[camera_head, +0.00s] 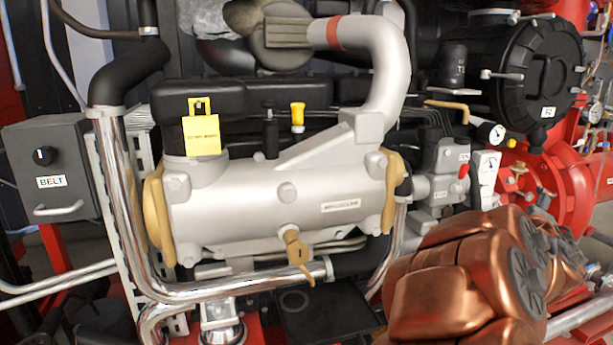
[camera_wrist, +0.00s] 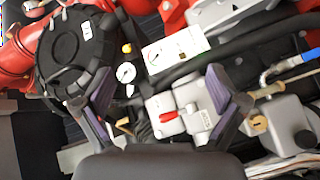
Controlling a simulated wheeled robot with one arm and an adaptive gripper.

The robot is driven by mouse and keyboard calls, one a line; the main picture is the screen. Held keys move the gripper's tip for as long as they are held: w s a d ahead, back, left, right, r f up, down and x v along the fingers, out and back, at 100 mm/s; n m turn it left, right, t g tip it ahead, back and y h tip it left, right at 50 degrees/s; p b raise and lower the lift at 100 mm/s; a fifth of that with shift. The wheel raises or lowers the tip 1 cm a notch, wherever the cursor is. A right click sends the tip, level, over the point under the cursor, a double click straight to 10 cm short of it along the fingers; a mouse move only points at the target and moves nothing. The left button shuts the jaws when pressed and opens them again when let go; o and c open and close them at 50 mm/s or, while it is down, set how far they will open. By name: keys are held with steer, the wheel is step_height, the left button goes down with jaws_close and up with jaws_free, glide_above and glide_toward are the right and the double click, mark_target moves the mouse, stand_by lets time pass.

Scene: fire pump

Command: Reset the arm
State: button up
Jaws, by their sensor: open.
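My gripper (camera_wrist: 160,76) shows in the wrist view with its two dark fingers spread wide apart and nothing between them. Behind the gap are a grey valve block with a red knob (camera_wrist: 171,122) and a white gauge box (camera_wrist: 176,50). The fingers look clear of the parts, but the exact distance cannot be told. In the head view my copper-coloured arm fills the lower right, and the gripper cannot be made out there.
A silver cylinder (camera_head: 270,207) with a yellow tag spans the head view's middle. A grey BELT box (camera_head: 48,170) stands left. A round black housing (camera_head: 533,78) and red pipework (camera_head: 560,185) stand right, near my arm. Chrome pipes (camera_head: 125,200) crowd the left.

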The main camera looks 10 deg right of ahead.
steer(key=s+a+r+m+g+y+p, duration=0.1)
steer(key=s+a+g+y+p, duration=0.4)
steer(key=s+a+p, duration=0.6)
steer(key=s+a+r+m+g+y+p, duration=0.1)
steer(key=s+a+m+g+y+p, duration=0.3)
steer(key=s+a+g+p, duration=0.5)
steer(key=s+a+y+p, duration=0.1)
steer(key=s+a, duration=0.4)
steer(key=a, duration=0.4)
steer(key=s+a+y+p, duration=0.1)
steer(key=s+a, duration=0.5)
steer(key=a, duration=0.4)
steer(key=shift+s+r+g, duration=0.15)
steer(key=shift+s+g, duration=0.1)
steer(key=shift+g, duration=0.05)
steer(key=shift+d+m, duration=0.1)
steer(key=shift+m, duration=0.2)
